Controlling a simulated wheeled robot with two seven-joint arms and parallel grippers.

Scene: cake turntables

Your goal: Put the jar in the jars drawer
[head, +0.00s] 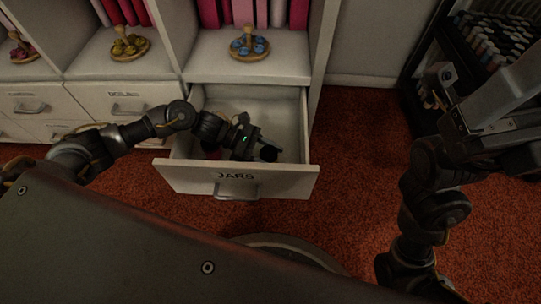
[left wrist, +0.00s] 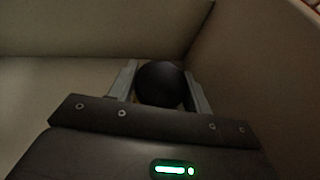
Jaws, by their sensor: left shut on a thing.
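The jars drawer (head: 237,180) is pulled open, with the word JARS on its front. My left gripper (head: 258,149) is down inside it, near the right part of the drawer. It is shut on the jar, whose round black lid (head: 269,153) shows at the fingertips. In the left wrist view the dark lid (left wrist: 160,83) sits between the two grey fingers, close to the drawer walls. The jar's body is mostly hidden, and I cannot tell whether it touches the drawer floor. My right gripper (head: 490,115) is at the right, its fingers unclear.
A shelf unit with pink and red binders (head: 245,12) and wooden stands (head: 249,46) rises behind the drawer. Closed drawers (head: 30,104) are at the left. A dark rack of small bottles (head: 490,45) stands at the back right. Red carpet (head: 350,150) is clear between.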

